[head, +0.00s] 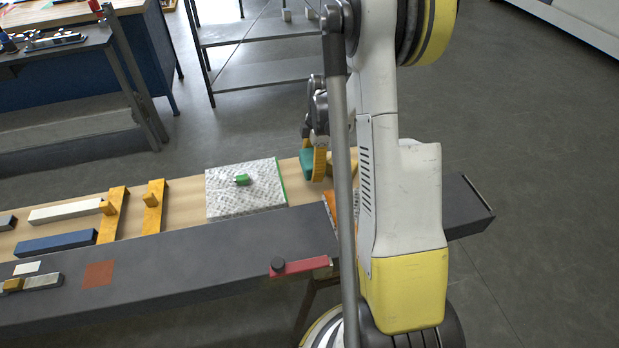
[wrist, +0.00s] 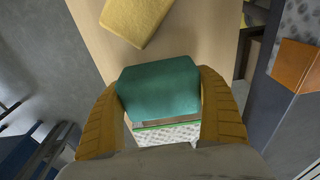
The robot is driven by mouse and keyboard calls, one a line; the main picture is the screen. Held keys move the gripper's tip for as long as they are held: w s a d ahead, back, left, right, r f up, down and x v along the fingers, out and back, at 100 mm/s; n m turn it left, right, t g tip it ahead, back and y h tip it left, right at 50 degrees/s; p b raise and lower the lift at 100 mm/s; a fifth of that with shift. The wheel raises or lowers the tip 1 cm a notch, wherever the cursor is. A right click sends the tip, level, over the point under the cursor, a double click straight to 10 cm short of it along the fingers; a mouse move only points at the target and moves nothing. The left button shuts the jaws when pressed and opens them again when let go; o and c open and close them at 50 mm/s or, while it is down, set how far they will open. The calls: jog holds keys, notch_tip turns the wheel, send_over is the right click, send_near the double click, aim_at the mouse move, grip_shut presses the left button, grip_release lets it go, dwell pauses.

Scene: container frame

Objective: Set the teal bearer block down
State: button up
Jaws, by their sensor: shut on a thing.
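The teal bearer block (wrist: 160,90) sits between the two yellow fingers of my gripper (wrist: 163,84) in the wrist view, and the gripper is shut on it. In the head view the teal block (head: 306,163) shows in part beside a yellow finger of my gripper (head: 318,164), just right of the speckled panel. The block is over the pale wooden surface (wrist: 203,28). I cannot tell whether its underside touches the wood. My arm hides part of this area in the head view.
A speckled white panel (head: 225,200) with a green edge and a small green block (head: 242,180) lies left of the gripper. A yellow block (wrist: 136,18) is close to the teal block. Orange pieces (head: 153,207), a blue bar (head: 56,243) and a red handle (head: 302,267) lie around.

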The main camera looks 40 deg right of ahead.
jog(key=shift+w+a+f, duration=0.1)
jog(key=shift+w+f, duration=0.15)
jog(key=shift+f+b, duration=0.95)
jog(key=shift+f, duration=0.95)
